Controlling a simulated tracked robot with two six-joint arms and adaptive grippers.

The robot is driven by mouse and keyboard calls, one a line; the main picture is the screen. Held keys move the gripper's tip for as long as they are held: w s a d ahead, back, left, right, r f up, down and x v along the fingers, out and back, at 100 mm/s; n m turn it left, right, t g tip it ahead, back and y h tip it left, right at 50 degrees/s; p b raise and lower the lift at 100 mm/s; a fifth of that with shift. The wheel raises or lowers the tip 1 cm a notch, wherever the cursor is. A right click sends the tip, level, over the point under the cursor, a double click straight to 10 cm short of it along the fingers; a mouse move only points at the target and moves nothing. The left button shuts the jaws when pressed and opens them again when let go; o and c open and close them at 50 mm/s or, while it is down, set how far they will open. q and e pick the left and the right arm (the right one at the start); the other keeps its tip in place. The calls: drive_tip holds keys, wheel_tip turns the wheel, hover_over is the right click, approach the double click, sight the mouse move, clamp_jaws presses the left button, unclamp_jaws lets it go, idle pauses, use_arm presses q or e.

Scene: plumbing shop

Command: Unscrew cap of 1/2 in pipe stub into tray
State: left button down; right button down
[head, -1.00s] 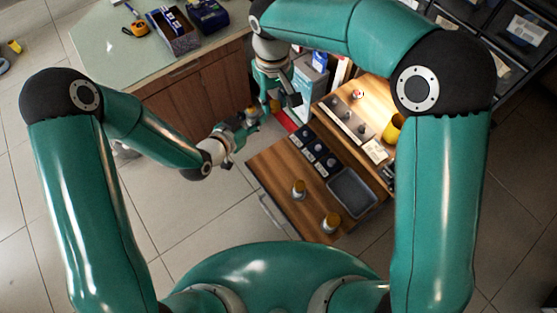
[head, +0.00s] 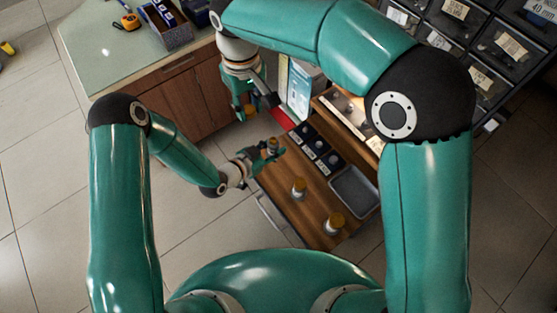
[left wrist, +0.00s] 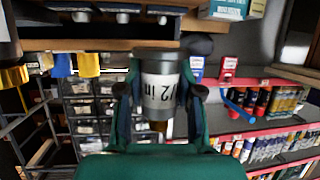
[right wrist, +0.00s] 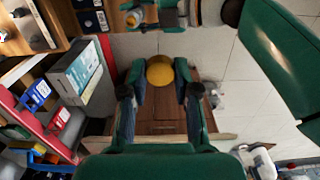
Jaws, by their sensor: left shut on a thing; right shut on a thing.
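My left gripper (head: 268,154) is shut on the 1/2 in pipe stub (left wrist: 160,88), whose white label faces the left wrist camera. It holds the stub above the left edge of the wooden work surface. My right gripper (head: 245,108) is shut on a round yellow cap (right wrist: 160,70), seen face-on between its fingers in the right wrist view. The right gripper is behind and left of the left gripper, and the two are apart. The grey tray (head: 371,209) on the right of the work surface looks empty. The stub's top end is too small to read clearly.
A raised wooden shelf (head: 335,108) and boxes (head: 300,85) stand behind.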

sight(274, 162)
use_arm(q)
drive_tip(key=shift+f+b, duration=1.35)
drive_tip(key=shift+f, duration=1.4)
drive_tip(key=shift+r, duration=0.1)
drive_tip(key=c, duration=0.8)
unclamp_jaws()
drive_tip(key=shift+o, duration=0.2)
